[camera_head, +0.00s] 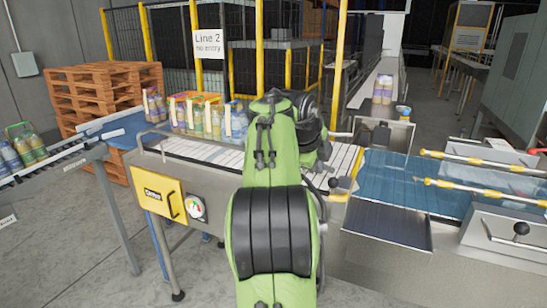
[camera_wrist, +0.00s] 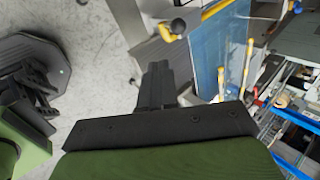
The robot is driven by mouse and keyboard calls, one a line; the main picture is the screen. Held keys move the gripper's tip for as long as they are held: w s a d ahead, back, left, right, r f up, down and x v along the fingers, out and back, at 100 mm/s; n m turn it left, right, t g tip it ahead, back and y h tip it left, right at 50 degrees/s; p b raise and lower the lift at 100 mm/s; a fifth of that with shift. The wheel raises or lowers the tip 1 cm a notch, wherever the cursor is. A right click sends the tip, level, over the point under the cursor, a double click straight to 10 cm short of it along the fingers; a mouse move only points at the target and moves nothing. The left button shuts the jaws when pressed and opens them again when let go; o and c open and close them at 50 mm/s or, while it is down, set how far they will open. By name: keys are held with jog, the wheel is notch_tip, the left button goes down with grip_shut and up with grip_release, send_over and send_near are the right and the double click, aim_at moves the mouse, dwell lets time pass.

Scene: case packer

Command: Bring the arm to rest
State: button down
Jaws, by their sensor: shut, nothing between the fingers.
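My green and black arm rises through the middle of the head view, reaching over the conveyor. My gripper does not show clearly there, as the arm hides it. In the wrist view my gripper (camera_wrist: 158,82) is shut, with its black fingers together and nothing between them. Below the fingers there is grey floor and the edge of the machine, and the fingers appear clear of both. Part of my own body shows at the left of the wrist view.
A conveyor (camera_head: 180,147) carries several bottle packs (camera_head: 215,122) left of my arm. A yellow control box (camera_head: 160,196) is on its front. A blue belt (camera_head: 410,180) with yellow rails (camera_head: 480,190) lies right. Wooden pallets (camera_head: 95,90) stand back left. Front-left floor is clear.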

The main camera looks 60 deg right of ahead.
jog(key=w+a+f+n+t+y, duration=0.1)
jog(key=w+a+n+t+y, duration=0.15)
jog(key=a+n, duration=0.8)
jog(key=w+a+f+n+t+y, duration=0.15)
jog(key=w+a+n, duration=0.4)
jog(key=a, duration=0.75)
jog(key=s+a+f+n+y, duration=0.1)
jog(key=s+a+f+n, duration=0.4)
jog(key=a+n, duration=0.4)
jog(key=s+a+f+n+t+y, duration=0.1)
jog(key=s+a+f+n, duration=0.4)
jog(key=a+n, duration=0.5)
jog(key=shift+s+a+n+t+y, duration=0.35)
jog(key=shift+n+y, duration=0.25)
jog(key=shift+y, duration=0.1)
